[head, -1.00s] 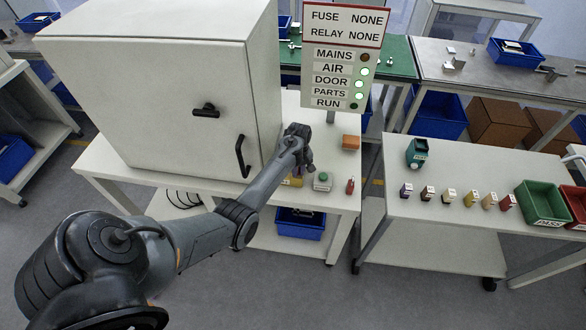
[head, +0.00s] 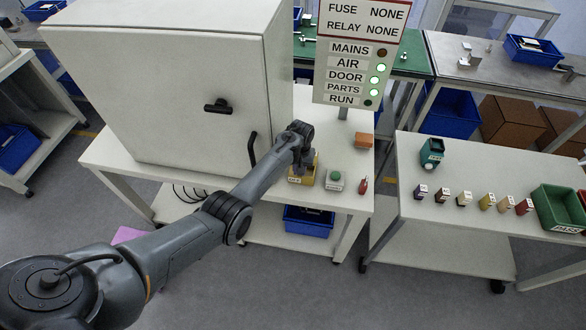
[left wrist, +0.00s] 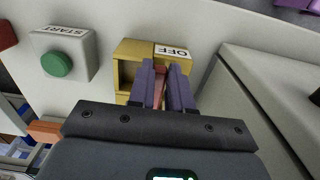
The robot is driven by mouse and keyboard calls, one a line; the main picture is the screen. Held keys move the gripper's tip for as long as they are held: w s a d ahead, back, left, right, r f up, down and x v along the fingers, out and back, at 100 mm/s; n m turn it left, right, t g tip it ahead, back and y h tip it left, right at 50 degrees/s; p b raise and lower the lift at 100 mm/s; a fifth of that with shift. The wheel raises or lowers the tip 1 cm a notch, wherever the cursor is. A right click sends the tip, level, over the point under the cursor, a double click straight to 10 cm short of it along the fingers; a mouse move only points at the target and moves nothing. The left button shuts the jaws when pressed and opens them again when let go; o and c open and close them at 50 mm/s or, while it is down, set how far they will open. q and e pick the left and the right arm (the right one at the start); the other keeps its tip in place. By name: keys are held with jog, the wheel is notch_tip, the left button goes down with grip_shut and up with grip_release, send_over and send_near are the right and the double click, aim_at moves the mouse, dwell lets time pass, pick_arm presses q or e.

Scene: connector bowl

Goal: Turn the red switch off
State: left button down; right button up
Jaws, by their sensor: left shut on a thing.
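The yellow switch box (head: 303,177) stands on the white bench in front of the grey cabinet. In the left wrist view the box (left wrist: 128,48) shows an OFF label (left wrist: 172,51) on its top edge. My left gripper (head: 308,160) is down at the box. In the left wrist view its purple fingers (left wrist: 162,70) are close together, with the red switch (left wrist: 158,82) between them. The fingers and palm hide most of the switch, so its exact tilt is hard to tell. My right gripper is not in view.
A grey START box (head: 334,181) with a green button, a small red item (head: 364,186) and an orange block (head: 364,141) stand nearby. The cabinet (head: 180,90) rises close behind. On the sign (head: 360,60), the MAINS and RUN lamps are dark; AIR, DOOR and PARTS are green.

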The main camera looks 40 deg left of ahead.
pick_arm(q)
jog(key=c, duration=1)
grip_release()
jog(key=shift+c, duration=0.2)
notch_tip(320, 180, up, 11)
jog(key=p, duration=0.1)
jog(key=shift+p, duration=0.35)
jog(key=shift+f, duration=0.15)
